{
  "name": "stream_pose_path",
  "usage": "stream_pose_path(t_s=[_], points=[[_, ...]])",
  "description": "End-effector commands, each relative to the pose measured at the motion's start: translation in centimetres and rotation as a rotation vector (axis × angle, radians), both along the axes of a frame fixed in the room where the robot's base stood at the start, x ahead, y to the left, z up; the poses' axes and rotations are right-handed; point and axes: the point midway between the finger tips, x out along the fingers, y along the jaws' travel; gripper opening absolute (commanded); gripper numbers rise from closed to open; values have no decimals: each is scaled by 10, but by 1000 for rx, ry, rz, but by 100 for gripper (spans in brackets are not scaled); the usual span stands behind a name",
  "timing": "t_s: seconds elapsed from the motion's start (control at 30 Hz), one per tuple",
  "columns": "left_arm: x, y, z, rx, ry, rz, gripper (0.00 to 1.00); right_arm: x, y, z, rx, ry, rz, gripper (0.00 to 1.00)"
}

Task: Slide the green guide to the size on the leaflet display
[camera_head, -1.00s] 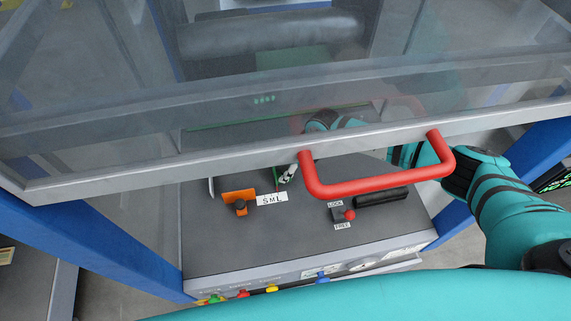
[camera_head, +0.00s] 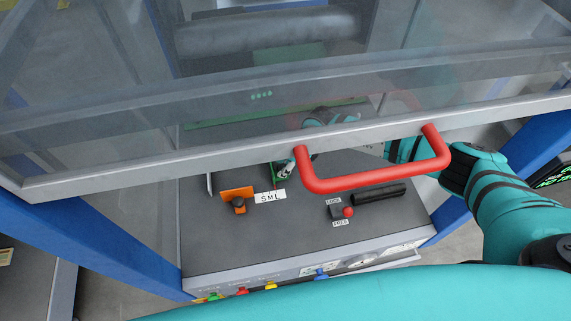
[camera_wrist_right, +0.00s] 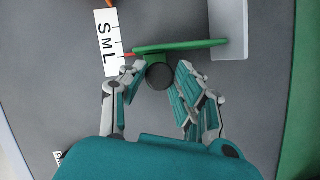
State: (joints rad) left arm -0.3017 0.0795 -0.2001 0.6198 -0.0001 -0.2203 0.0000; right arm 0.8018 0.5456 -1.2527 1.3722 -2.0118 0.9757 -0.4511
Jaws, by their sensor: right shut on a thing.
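The green guide (camera_wrist_right: 205,45) is an upright green plate with a dark round knob (camera_wrist_right: 159,76) and a thin red pointer. In the head view, the guide (camera_head: 276,174) is partly hidden by my right gripper and sits beside the scale (camera_head: 270,197). Small green marks (camera_head: 261,95) show behind the clear hood, too small to read. My left gripper is out of view.
The clear hood's frame (camera_head: 220,157) and red handle (camera_head: 375,181) hang over the bed. An orange guide (camera_head: 238,193) stands left of the scale. A red-knobbed LOCK/FREE lever (camera_head: 347,212) and a black bar (camera_head: 379,193) are at the right.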

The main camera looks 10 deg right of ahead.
Motion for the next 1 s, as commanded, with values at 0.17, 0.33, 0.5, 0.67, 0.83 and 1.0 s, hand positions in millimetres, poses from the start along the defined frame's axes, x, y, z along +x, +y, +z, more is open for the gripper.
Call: stream_pose_path(t_s=[0.17,0.33,0.5,0.67,0.83,1.0], points=[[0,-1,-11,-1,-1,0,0,0,28,-2,5,-1,4,0],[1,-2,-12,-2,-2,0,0,0,39,0,1,0,0,0],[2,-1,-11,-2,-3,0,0,0,38,0,0,0,0,0],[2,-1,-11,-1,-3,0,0,0,38,0,0,0,0,50],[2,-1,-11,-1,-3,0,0,0,38,0,0,0,0,53],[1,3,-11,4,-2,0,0,0,37,3,0,0,0,53]])
